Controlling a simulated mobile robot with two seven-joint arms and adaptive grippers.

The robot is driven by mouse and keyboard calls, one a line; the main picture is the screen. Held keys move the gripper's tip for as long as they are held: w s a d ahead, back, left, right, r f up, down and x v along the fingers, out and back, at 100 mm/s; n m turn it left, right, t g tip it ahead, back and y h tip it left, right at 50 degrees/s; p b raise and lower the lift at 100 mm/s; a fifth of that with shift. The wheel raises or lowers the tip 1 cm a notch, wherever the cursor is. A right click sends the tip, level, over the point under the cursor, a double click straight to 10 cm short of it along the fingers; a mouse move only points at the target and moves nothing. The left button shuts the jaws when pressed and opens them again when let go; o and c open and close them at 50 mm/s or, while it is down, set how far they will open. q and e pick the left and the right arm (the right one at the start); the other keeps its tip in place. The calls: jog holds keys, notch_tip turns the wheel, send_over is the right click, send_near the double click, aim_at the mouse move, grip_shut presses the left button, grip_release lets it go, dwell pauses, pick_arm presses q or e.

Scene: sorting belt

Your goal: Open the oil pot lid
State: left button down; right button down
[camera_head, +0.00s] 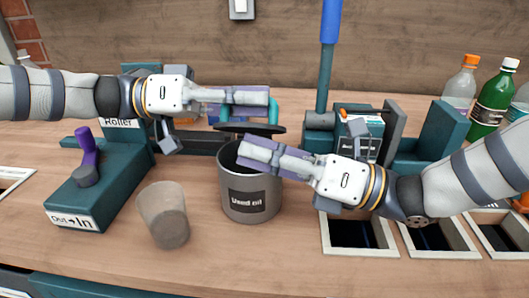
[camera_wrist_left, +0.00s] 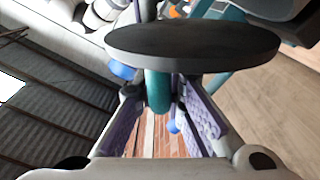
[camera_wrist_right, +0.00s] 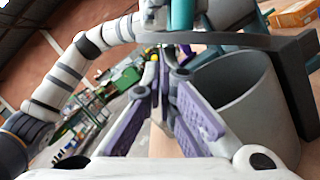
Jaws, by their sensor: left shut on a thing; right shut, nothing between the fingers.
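The grey oil pot (camera_head: 238,185) labelled "Used oil" stands on the table, its mouth partly uncovered. Its dark round lid (camera_head: 240,129) hangs above the mouth, apart from the rim. My left gripper (camera_head: 268,105) is shut on the lid's teal handle (camera_wrist_left: 158,92); the lid's disc (camera_wrist_left: 190,42) also shows in the left wrist view. My right gripper (camera_head: 246,152) is shut and empty, its fingertips over the pot's rim below the lid in the head view. In the right wrist view the pot (camera_wrist_right: 240,95) is right of the fingers. Whether they touch it I cannot tell.
A grey-brown cup (camera_head: 164,215) stands left of the pot. A teal block with a purple lever (camera_head: 86,155) is at the left. White-framed bins (camera_head: 360,250) are at the front right, bottles (camera_head: 495,98) at the back right. A teal machine (camera_head: 358,135) stands behind.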

pick_arm(q)
jog(key=shift+f, duration=0.15)
pick_arm(e)
jog(key=shift+w+r, duration=0.45)
jog(key=shift+r, duration=0.25)
pick_arm(q)
jog(key=c, duration=1.6)
grip_release()
jog(key=shift+f, duration=0.1)
jog(key=shift+c, duration=0.2)
pick_arm(e)
jog(key=shift+r, duration=0.1)
